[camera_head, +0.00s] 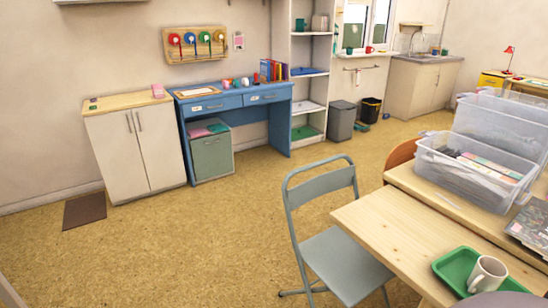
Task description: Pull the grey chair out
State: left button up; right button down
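The grey folding chair (346,266) stands in the lower middle of the head view, at the left side of a light wooden table (392,228). Its tube-framed backrest (322,185) rises at the seat's far left side, with one horizontal slat. The flat seat is beside the table's left edge, and the tabletop overlaps part of it in the picture. Neither of my grippers shows in this view.
Open floor (190,255) lies left of the chair. The table bears a green tray (450,266), a mug (487,274) and clear plastic boxes (455,178). Another brown chair (402,153) stands behind it. A blue desk (240,100) and white cabinet (135,150) line the wall.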

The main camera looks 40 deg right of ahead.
aim_at(352, 273)
jog(key=i+j, duration=0.15)
jog(key=i, duration=1)
jog(key=i+z, duration=0.4)
jog(key=i+j+z, duration=0.2)
jog(key=i+z, duration=0.15)
jog(key=i, duration=0.2)
jog(key=i+z, duration=0.2)
jog(key=z, duration=0.15)
jog(key=i+j+z, duration=0.15)
jog(key=z, duration=0.2)
jog(key=i+j+z, duration=0.1)
jog(key=z, duration=0.3)
jog(key=i+j+z, duration=0.1)
jog(key=z, duration=0.25)
jog(key=i+j+z, duration=0.15)
jog(key=z, duration=0.2)
jog(key=i+j+z, duration=0.1)
jog(key=z, duration=0.25)
jog(key=i+j+z, duration=0.15)
jog(key=z, duration=0.35)
jog(key=i+j+z, duration=0.1)
jog(key=j+z, duration=0.35)
jog(key=i+j+z, duration=0.1)
jog(key=z, duration=0.15)
jog(key=j+z, duration=0.25)
jog(key=i+j, duration=0.05)
jog(key=j, duration=0.05)
